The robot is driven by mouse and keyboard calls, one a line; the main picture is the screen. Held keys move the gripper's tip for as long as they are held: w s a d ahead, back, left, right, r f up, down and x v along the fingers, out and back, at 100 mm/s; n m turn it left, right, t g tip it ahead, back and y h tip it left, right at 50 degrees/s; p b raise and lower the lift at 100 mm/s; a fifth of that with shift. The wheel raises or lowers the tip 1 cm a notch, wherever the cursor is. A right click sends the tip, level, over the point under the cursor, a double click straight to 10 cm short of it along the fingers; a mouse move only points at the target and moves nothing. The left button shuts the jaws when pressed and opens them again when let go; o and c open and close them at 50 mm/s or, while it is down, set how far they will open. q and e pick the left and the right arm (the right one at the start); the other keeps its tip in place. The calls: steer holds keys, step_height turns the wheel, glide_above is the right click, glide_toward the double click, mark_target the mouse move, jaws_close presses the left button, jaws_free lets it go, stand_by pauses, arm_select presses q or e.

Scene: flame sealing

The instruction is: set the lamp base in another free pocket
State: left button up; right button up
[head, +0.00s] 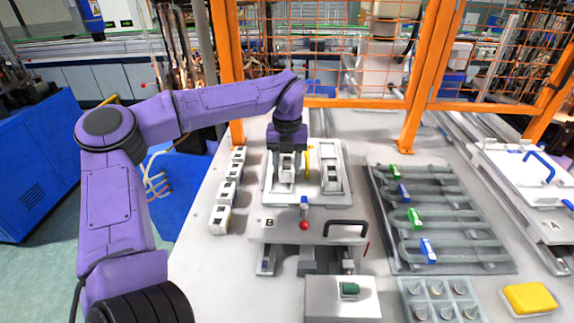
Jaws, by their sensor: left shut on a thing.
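My left gripper (288,151) points down over the left part of the white fixture marked B (262,196). It is shut on a white lamp base (287,168) with dark openings, in or just above the left pocket; I cannot tell whether it touches the bottom. The gripper hides the far end of that pocket. Several similar white lamp bases (226,191) stand in a row on the table left of the fixture. My right gripper is not in view.
A yellow part (308,160) rises between the pockets. A red-knobbed lever (304,224) and black handle (346,223) are at the fixture's front. A grey rack (455,232) with blue and green clips stands right. A grey tray (440,290) and yellow block (529,298) lie front right.

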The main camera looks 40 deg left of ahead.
mark_target(279, 184)
arm_select(q)
steer(key=shift+s+f+p, duration=0.25)
steer(key=shift+f+p, duration=0.05)
steer(key=shift+f, duration=0.05)
steer(key=shift+c, duration=0.5)
steer(key=shift+s+d+f, duration=0.15)
steer(key=shift+s, duration=0.95)
steer(key=o, duration=0.7)
steer(key=shift+s, duration=0.35)
steer(key=o, duration=0.5)
steer(key=shift+w+a, duration=0.1)
steer(key=shift+a, duration=0.1)
steer(key=shift+c, duration=0.2)
steer(key=shift+w+f, duration=0.15)
steer(key=shift+w, duration=0.2)
steer(key=shift+w+d, duration=0.15)
steer(key=shift+w, duration=0.2)
steer(key=shift+s+r, duration=0.1)
steer(key=shift+r, duration=0.2)
step_height(279, 184, up, 11)
steer(key=b, duration=0.3)
steer(key=shift+f, duration=0.2)
steer(key=shift+s+r, duration=0.15)
steer(key=shift+r, duration=0.4)
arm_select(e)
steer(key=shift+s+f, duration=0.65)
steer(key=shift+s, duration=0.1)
